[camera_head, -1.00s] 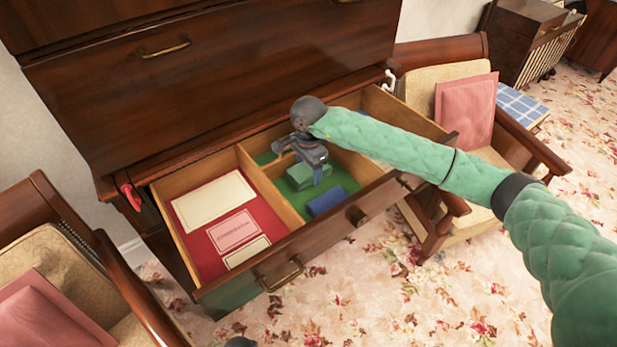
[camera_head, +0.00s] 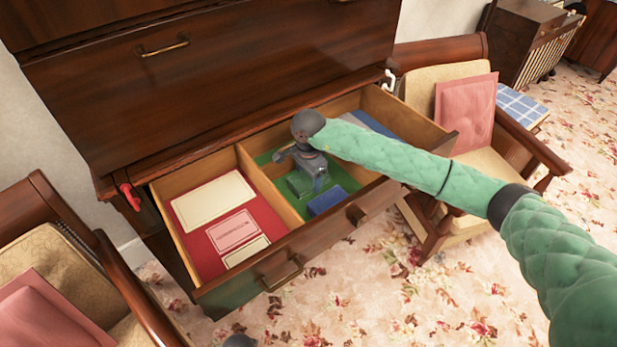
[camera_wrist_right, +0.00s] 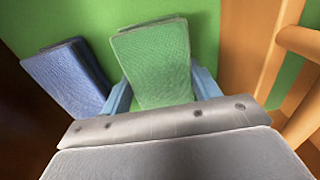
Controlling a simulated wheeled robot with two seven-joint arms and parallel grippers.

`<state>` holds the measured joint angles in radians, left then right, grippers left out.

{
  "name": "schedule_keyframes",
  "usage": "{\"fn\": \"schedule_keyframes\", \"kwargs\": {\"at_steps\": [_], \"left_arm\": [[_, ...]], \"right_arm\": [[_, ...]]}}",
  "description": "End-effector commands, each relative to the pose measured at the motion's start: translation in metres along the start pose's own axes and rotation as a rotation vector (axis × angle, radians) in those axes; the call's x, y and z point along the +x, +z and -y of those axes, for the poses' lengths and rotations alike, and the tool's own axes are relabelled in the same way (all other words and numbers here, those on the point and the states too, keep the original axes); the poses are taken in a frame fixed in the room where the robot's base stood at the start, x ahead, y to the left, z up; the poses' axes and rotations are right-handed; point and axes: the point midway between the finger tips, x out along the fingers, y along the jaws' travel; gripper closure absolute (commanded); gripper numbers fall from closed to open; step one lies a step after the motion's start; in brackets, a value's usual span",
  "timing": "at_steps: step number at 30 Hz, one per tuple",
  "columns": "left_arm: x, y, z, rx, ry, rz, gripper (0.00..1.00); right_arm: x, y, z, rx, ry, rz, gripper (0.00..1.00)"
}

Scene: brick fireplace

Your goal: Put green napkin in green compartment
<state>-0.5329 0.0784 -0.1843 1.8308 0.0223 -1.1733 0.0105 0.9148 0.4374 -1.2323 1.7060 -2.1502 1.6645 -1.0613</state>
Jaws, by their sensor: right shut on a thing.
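The green napkin (camera_head: 299,184) is a folded cloth inside the green-floored compartment (camera_head: 345,184) of the open drawer. My right gripper (camera_head: 308,184) reaches down into that compartment and is shut on the green napkin. In the right wrist view the green napkin (camera_wrist_right: 155,62) sits between the light-blue fingers, just over the green floor (camera_wrist_right: 215,25). I cannot tell whether it touches the floor. A folded blue napkin (camera_head: 326,201) lies beside it on the green floor; it also shows in the right wrist view (camera_wrist_right: 65,75).
Wooden dividers (camera_head: 268,195) split the drawer. The red compartment (camera_head: 195,243) at left holds cream and pink cards. A right-hand compartment holds something blue (camera_head: 372,124). Chairs with pink cushions (camera_head: 466,111) stand on both sides of the cabinet.

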Motion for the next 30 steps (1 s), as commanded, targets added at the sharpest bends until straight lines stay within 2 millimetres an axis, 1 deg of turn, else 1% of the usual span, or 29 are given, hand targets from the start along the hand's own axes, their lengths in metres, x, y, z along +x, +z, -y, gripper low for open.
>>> {"fn": "schedule_keyframes", "kwargs": {"at_steps": [6, 7, 9, 10, 16, 22, 23, 24, 25, 27, 30], "left_arm": [[-0.007, -0.001, -0.001, 0.0, 0.001, -0.005, 0.03], [-0.009, -0.002, -0.001, 0.0, 0.002, -0.006, 0.03], [-0.01, -0.002, -0.001, 0.001, 0.002, -0.006, 0.03], [-0.009, -0.002, -0.001, 0.001, 0.001, -0.005, 0.03], [-0.007, -0.002, -0.001, 0.001, 0.001, -0.003, 0.03], [-0.009, -0.009, 0.0, 0.001, 0.0, -0.018, 0.03], [-0.009, -0.01, 0.0, 0.001, -0.001, -0.021, 0.03], [-0.003, -0.009, 0.001, 0.001, -0.002, -0.018, 0.03], [0.005, -0.006, 0.002, 0.001, -0.003, -0.014, 0.03], [0.013, 0.001, 0.004, 0.001, -0.004, -0.003, 0.03], [0.014, 0.003, 0.004, 0.0, -0.004, -0.004, 0.03]], "right_arm": [[0.001, 0.0, 0.0, 0.0, 0.0, 0.0, 0.61], [0.001, 0.0, 0.0, 0.0, 0.0, 0.0, 0.33], [0.001, 0.0, 0.0, 0.0, 0.0, 0.0, 0.19], [0.001, 0.0, 0.0, 0.0, 0.0, 0.0, 0.17], [0.001, 0.0, 0.0, 0.0, 0.0, 0.0, 0.17], [-0.002, 0.0, 0.0, 0.0, 0.0, 0.0, 0.17], [-0.002, 0.0, 0.0, 0.0, 0.0, 0.0, 0.17], [-0.004, 0.0, 0.0, 0.0, 0.0, 0.0, 0.17], [-0.009, -0.001, 0.001, 0.0, -0.002, -0.001, 0.17], [-0.022, -0.001, 0.001, -0.002, -0.003, -0.002, 0.17], [-0.042, -0.001, 0.001, -0.001, -0.003, -0.002, 0.17]]}}
